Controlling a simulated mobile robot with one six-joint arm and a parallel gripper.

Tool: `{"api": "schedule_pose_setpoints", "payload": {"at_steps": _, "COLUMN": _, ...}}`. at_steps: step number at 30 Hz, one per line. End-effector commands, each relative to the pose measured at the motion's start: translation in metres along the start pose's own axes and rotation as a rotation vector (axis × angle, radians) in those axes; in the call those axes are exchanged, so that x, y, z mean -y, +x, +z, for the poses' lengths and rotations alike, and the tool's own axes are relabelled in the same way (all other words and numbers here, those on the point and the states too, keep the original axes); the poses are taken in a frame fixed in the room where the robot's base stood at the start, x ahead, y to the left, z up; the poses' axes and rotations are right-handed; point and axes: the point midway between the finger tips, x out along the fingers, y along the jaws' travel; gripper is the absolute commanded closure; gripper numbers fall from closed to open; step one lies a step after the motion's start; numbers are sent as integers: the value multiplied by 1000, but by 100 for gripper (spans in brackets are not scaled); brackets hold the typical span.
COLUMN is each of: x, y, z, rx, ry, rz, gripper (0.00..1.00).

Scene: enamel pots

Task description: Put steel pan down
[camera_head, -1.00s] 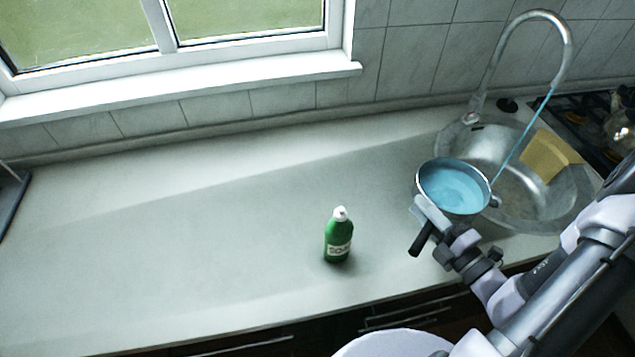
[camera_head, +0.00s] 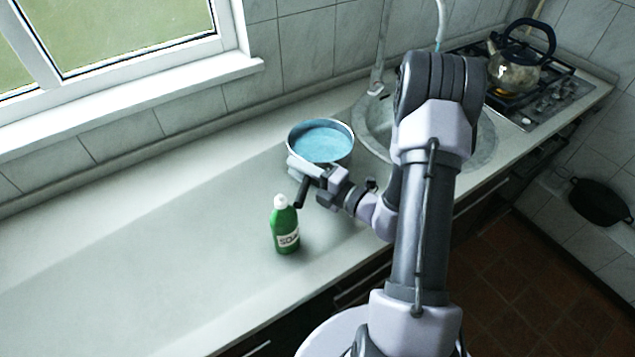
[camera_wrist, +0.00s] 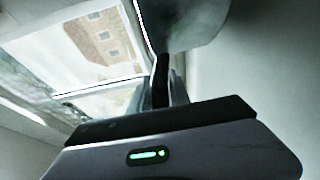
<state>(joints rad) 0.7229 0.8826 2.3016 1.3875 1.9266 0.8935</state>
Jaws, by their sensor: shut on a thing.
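The steel pan (camera_head: 348,152) is full of blue liquid and sits roughly level over the counter just left of the sink. I cannot tell whether its base touches the counter or hovers slightly above. My gripper (camera_head: 307,172) is shut on the pan at its near side, by the dark handle (camera_head: 302,192). In the wrist view my gripper's dark body fills the bottom, with a grey rounded surface (camera_wrist: 190,22), probably the pan, above it.
A green soap bottle (camera_head: 284,228) stands upright on the counter (camera_head: 130,265), near and left of the pan. The counter further left is clear. The sink (camera_head: 377,122) is partly hidden by my arm. A glass kettle (camera_head: 515,72) stands on the stove at the back right.

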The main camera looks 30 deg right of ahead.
Motion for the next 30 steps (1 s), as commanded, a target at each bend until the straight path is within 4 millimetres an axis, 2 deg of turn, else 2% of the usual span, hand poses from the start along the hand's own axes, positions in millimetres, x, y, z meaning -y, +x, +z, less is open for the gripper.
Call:
{"api": "schedule_pose_setpoints", "payload": {"at_steps": 3, "x": 2, "y": 22, "z": 2, "rx": -3, "ry": -7, "rz": 3, "gripper": 100}}
{"api": "schedule_pose_setpoints", "payload": {"at_steps": 9, "x": 2, "y": 41, "z": 4, "rx": 0, "ry": -5, "rz": 3, "gripper": 100}}
{"api": "schedule_pose_setpoints", "payload": {"at_steps": 11, "x": 5, "y": 42, "z": 4, "rx": 2, "ry": -4, "rz": 3, "gripper": 100}}
{"api": "schedule_pose_setpoints", "payload": {"at_steps": 18, "x": 40, "y": 42, "z": 4, "rx": 2, "ry": -3, "rz": 2, "gripper": 100}}
{"api": "schedule_pose_setpoints", "payload": {"at_steps": 29, "x": 40, "y": 42, "z": 4, "rx": 2, "ry": -4, "rz": 2, "gripper": 100}}
{"api": "schedule_pose_setpoints", "payload": {"at_steps": 30, "x": 41, "y": 42, "z": 3, "rx": 1, "ry": 0, "rz": 0, "gripper": 70}}
